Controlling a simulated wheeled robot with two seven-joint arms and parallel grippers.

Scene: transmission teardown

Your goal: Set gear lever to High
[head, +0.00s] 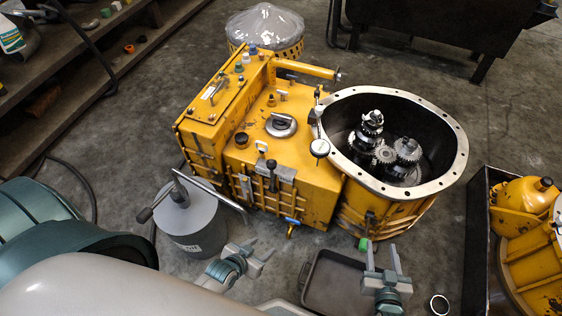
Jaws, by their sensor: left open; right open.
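The yellow transmission housing (318,190) stands upright on the floor in the middle of the head view. A short lever with a dark knob (271,172) rises on its front face. Another lever with a round silver knob (320,147) is at the left rim of the open bell. I cannot tell which is the gear lever, and no High marking can be read. My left gripper (257,248) is open and empty, in front of the housing and below the dark-knobbed lever in the picture. My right gripper (383,258) is open and empty, in front of the bell, apart from both levers.
A grey cylinder with a handle (194,225) stands left of my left gripper. A dark tray (333,281) lies between the grippers. A metal ring (439,304) lies at the lower right, near a dark crate (474,240) with yellow parts. Shelves (75,75) line the left.

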